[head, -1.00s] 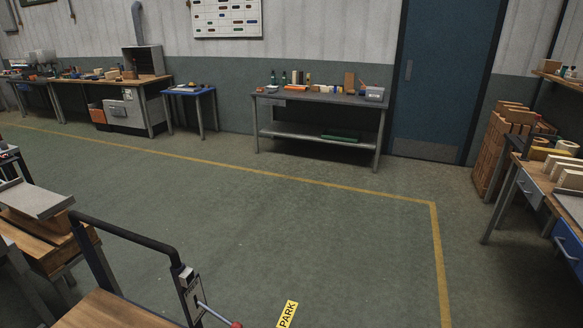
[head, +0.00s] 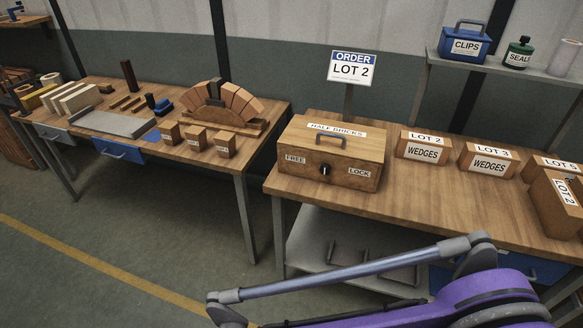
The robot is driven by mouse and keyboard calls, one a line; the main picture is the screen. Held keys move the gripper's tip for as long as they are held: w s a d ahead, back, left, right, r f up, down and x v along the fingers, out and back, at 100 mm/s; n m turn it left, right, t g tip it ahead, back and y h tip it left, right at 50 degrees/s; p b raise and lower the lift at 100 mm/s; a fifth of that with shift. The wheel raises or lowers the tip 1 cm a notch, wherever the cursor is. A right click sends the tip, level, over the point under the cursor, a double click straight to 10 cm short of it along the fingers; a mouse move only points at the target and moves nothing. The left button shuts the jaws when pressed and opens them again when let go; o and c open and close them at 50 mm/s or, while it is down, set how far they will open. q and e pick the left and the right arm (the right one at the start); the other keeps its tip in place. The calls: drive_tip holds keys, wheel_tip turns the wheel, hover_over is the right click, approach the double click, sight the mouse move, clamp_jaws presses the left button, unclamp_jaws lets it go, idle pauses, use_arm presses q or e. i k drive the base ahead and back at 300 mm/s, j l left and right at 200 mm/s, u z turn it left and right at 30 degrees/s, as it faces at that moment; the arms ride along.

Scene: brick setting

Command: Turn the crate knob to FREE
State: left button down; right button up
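The wooden crate (head: 346,147) labelled HALF BRICKS sits on the right-hand workbench in the head view, with a dark handle on its closed lid. Its round black knob (head: 324,169) is on the front face, between a FREE label (head: 296,159) on the left and a LOCK label (head: 359,173) on the right. The knob's pointer is too small to tell which label it faces. Neither of my grippers is in view, and nothing touches the crate.
The workbench (head: 413,202) also holds boxes labelled WEDGES (head: 423,153). An ORDER LOT 2 sign (head: 352,68) stands behind the crate. A left bench (head: 150,152) holds a brick arch (head: 216,103). A purple and grey arm part of mine crosses the lower right foreground.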

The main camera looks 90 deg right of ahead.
sight(326, 169)
drive_tip(key=z, duration=3.35)
drive_tip(key=i+j+u, duration=0.15)
drive_tip(key=i+u, duration=0.25)
drive_tip(key=i+j+u, duration=0.1)
drive_tip(key=i+u, duration=0.15)
drive_tip(key=u, duration=0.15)
